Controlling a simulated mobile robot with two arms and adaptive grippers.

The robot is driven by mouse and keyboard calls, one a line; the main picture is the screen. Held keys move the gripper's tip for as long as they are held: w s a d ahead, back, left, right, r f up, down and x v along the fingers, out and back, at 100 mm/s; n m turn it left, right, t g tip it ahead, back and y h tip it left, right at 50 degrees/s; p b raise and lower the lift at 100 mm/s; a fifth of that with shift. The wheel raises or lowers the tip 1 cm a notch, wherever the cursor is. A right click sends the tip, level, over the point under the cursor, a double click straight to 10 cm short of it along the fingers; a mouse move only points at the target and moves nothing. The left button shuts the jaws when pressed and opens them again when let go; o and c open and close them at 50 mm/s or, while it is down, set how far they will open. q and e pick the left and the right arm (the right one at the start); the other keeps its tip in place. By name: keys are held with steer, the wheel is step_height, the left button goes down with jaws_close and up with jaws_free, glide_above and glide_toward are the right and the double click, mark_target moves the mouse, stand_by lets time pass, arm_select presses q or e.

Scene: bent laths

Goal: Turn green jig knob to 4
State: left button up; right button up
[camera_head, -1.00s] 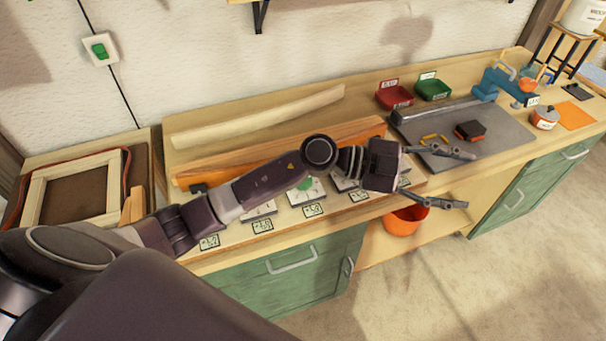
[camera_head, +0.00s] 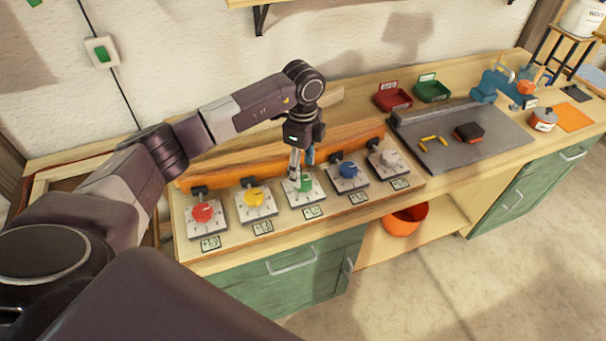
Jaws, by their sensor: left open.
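The green jig knob (camera_head: 306,184) sits on a white dial plate (camera_head: 305,197) in the middle of a row of jig knobs on the bench. My left gripper (camera_head: 300,172) points down right at the green knob, open, with its fingers at the knob's top and left side. Whether the fingers touch the knob I cannot tell. The fingers hide part of the knob and the back of its plate. The dial's numbers and the knob's exact setting are too small to read. My right gripper does not show.
Red (camera_head: 204,212) and yellow (camera_head: 256,197) knobs stand left of the green one; blue (camera_head: 348,170) and white (camera_head: 389,158) knobs stand right. An orange lath (camera_head: 240,164) runs behind them. A grey plate (camera_head: 490,143) with small parts lies further right.

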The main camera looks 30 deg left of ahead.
mark_target(303, 181)
arm_select(q)
steer(key=shift+f+p, duration=0.45)
steer(key=shift+f, duration=1.55)
steer(key=c, duration=1.2)
steer(key=shift+o, duration=0.2)
